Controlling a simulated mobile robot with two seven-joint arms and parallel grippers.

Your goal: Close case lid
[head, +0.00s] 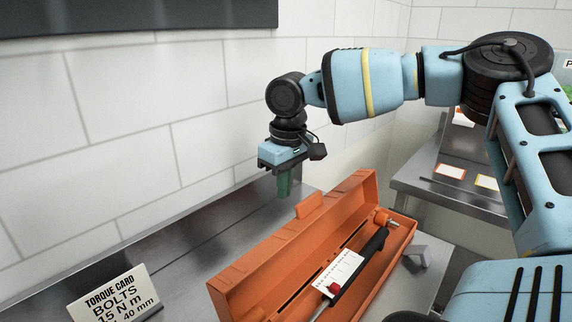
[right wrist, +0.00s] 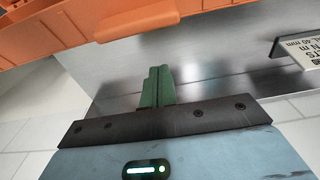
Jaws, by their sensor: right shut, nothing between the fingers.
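The orange case (head: 240,293) lies open on the steel bench. Its lid (head: 262,250) stands raised along the far side, with a tab (head: 309,205) on its upper edge. A black-handled wrench (head: 362,262) lies inside the case. My right gripper (head: 284,187) points down behind the lid, on the wall side, with its green fingers together and empty. In the right wrist view the fingers (right wrist: 157,88) are apart from the orange lid tab (right wrist: 138,24). My left gripper does not show.
A torque card sign (head: 115,297) stands on the bench at the lower left. A tiled wall (head: 120,140) rises close behind the bench. Another steel table (head: 420,182) with cards is at the right. The bench strip between case and wall looks clear.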

